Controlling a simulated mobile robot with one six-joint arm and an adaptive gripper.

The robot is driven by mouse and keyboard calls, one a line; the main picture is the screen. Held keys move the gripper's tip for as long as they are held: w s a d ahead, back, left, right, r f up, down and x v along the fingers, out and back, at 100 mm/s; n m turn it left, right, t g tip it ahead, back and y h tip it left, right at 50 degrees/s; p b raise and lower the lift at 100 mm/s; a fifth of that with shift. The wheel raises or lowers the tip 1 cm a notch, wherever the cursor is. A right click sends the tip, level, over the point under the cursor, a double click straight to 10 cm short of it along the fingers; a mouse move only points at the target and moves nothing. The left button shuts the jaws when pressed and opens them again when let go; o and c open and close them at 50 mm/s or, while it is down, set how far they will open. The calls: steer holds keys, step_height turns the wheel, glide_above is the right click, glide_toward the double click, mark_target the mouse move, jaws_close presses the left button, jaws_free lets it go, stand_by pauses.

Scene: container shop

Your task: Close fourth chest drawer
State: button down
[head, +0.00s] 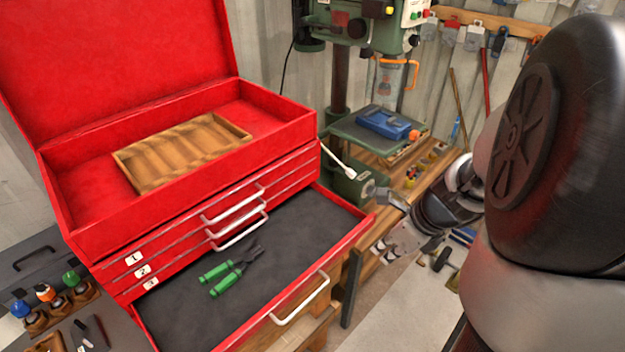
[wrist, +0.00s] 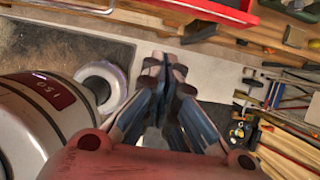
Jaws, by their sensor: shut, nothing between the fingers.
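The red tool chest (head: 85,215) has its lowest, fourth drawer (head: 345,235) pulled well out. Its dark-lined floor holds two green-handled tools (head: 228,270). The drawer's pale bar handle (head: 300,300) is on its front face. My gripper (head: 395,199) is to the right of the drawer's right corner, apart from the handle. In the wrist view the fingers of my gripper (wrist: 165,72) are together and empty. A red edge shows at the top of that view.
The three drawers above, with handles (head: 235,220), are shut. The lid is up and a wooden tray (head: 180,150) lies in the top. A drill press (head: 345,80) stands on a wooden bench behind.

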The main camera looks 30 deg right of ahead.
steer(key=w+a+f+b, duration=0.2)
steer(key=w+f+b, duration=0.1)
steer(key=w+f, duration=0.4)
steer(key=shift+a+f+b, duration=0.3)
steer(key=shift+f+b, duration=0.05)
steer(key=shift+f, duration=0.4)
steer(key=p, duration=1.1)
glide_toward(300, 222)
steer(key=x, duration=0.5)
steer(key=shift+f, duration=0.4)
steer(key=shift+w+a+f+p, duration=0.15)
steer(key=shift+w+a+p, duration=0.05)
steer(key=shift+w+p, duration=0.2)
steer(key=shift+s+d, duration=0.1)
